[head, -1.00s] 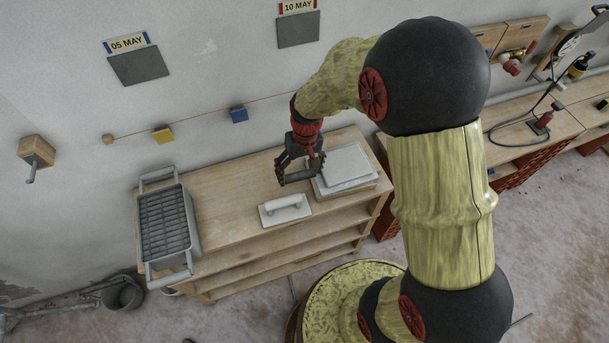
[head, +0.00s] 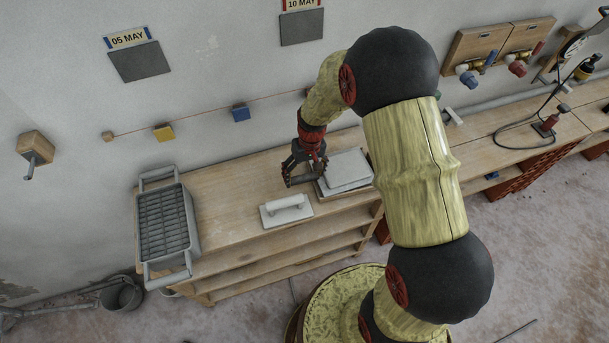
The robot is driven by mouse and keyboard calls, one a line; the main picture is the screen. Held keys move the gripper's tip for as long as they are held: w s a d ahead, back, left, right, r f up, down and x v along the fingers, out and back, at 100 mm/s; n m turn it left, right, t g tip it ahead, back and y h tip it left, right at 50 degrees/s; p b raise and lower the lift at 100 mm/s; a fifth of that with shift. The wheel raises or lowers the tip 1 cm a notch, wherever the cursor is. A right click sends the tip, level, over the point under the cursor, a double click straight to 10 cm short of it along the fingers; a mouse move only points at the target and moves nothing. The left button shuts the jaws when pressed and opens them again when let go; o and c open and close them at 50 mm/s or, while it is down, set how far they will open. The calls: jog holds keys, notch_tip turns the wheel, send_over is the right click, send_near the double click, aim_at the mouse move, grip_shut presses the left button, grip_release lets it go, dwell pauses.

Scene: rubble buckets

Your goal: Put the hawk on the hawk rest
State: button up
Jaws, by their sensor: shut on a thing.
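The hawk (head: 349,168), a pale square plate, is at the right end of the wooden shelf unit's top. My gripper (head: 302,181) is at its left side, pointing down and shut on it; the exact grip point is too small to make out. Beneath the plate is a low, light-edged base (head: 346,191) that looks like the hawk rest. The plate is over it and nearly level; I cannot tell whether they touch. My arm hides part of the area to the right.
A white float with a handle (head: 287,212) lies just in front of my gripper. A grey crate with a grid (head: 165,228) stands at the left end of the shelf unit (head: 232,231). Bare wood lies between them. A workbench (head: 512,143) with a cable is at right.

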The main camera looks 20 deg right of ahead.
jog(key=o, duration=1.7)
jog(key=s+r+t+p, duration=0.1)
jog(key=s+r, duration=0.3)
jog(key=r, duration=1)
jog(key=s+r+t+p, duration=0.1)
jog(key=s+r, duration=0.2)
jog(key=r, duration=1.1)
jog(key=s+r+t, duration=0.1)
jog(key=s+r, duration=0.1)
jog(key=s, duration=0.3)
jog(key=s+r+t, duration=0.1)
jog(key=s+r, duration=0.2)
jog(key=s, duration=0.2)
jog(key=s+r+t+h, duration=0.1)
jog(key=s+r, duration=0.2)
jog(key=s, duration=0.2)
jog(key=shift+r+t, duration=0.2)
jog(key=shift+t, duration=0.1)
